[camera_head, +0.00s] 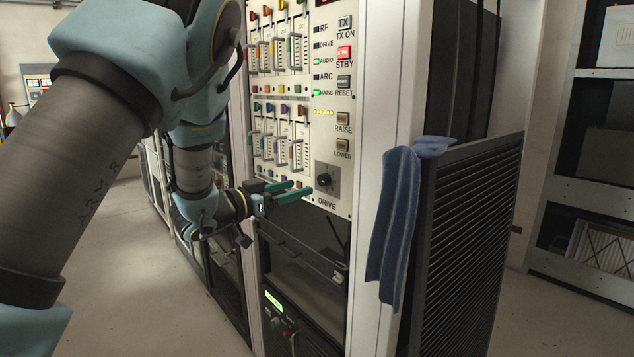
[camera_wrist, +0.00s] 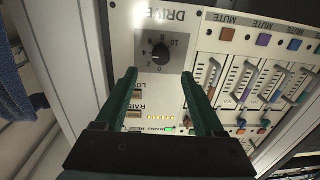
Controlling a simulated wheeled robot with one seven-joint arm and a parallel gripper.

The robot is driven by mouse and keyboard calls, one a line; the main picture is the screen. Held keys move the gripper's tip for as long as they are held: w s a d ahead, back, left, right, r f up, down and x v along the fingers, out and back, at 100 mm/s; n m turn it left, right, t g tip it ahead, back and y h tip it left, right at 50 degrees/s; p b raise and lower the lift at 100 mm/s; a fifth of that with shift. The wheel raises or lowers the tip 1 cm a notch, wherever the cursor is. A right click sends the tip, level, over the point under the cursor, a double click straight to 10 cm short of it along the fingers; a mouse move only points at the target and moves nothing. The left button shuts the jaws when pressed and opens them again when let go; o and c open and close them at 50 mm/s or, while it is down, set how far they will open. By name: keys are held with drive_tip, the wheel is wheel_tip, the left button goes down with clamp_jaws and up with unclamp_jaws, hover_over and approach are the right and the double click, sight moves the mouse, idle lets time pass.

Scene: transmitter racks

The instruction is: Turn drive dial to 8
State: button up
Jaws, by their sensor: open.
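The drive dial (camera_head: 325,180) is a black round knob on a grey square plate, low on the cream control panel, above the word DRIVE. In the wrist view the dial (camera_wrist: 160,52) appears upside down with numbers around it; its pointer setting is too small to read surely. My gripper (camera_head: 302,190) has two green fingers pointing at the panel, just left of the dial and slightly low. In the wrist view my gripper (camera_wrist: 158,75) is open and empty, its fingertips spread to either side below the dial. They appear apart from the knob.
The RAISE (camera_head: 343,118) and LOWER (camera_head: 342,146) buttons are above the dial. Slider modules (camera_head: 282,135) fill the panel's left. A blue cloth (camera_head: 393,225) hangs right on the rack edge, beside a black louvred panel (camera_head: 465,230). An open rack bay (camera_head: 310,270) lies below.

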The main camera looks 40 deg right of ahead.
sight(321, 181)
drive_tip(key=d+p, duration=0.2)
drive_tip(key=d, duration=0.5)
drive_tip(key=shift+w+d, duration=0.1)
drive_tip(key=shift+d, duration=0.2)
clamp_jaws()
